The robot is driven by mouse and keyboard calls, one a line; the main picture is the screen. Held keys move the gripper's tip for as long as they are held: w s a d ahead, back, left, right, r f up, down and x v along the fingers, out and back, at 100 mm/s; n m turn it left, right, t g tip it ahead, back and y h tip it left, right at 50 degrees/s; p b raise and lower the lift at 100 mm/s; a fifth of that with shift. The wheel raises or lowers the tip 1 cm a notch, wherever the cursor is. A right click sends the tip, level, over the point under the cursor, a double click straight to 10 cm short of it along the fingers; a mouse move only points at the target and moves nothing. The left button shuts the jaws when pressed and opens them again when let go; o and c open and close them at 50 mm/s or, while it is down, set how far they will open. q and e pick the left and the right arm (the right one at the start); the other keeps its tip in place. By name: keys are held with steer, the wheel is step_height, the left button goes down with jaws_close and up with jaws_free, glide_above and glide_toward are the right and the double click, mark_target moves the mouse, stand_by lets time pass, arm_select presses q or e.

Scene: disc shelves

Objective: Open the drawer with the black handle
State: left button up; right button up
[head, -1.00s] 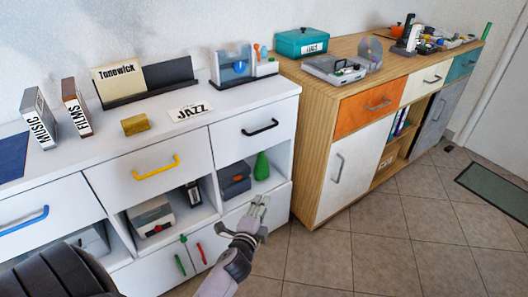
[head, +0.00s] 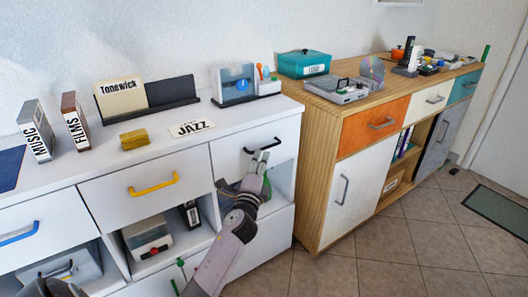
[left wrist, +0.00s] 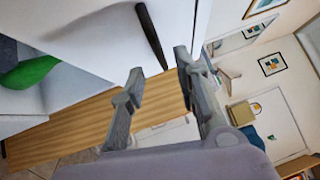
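The drawer (head: 229,155) with the black handle is white and sits at the right end of the white cabinet; its front looks flush and shut. Its black handle (head: 274,143) is a dark bar, partly behind my fingers in the head view. My left gripper (head: 260,157) is open and empty, just in front of and slightly below the handle. In the left wrist view, one end of the black handle (left wrist: 150,32) shows near the gap between the open fingertips (left wrist: 158,62). I cannot tell whether they touch.
Other white drawers have a yellow handle (head: 154,185) and a blue handle (head: 22,233). An open compartment below holds a green vase, seen in the left wrist view (left wrist: 28,72). A wooden cabinet (head: 325,150) stands to the right. The tiled floor (head: 400,240) in front of it is clear.

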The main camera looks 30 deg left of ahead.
arm_select(q)
steer(key=shift+b+x, duration=0.3)
steer(key=shift+x, duration=2.55)
arm_select(e)
steer(key=shift+v, duration=1.2)
steer(key=shift+d, duration=0.1)
arm_select(q)
steer(key=shift+c, duration=0.4)
jaws_close()
steer(key=shift+f, duration=0.1)
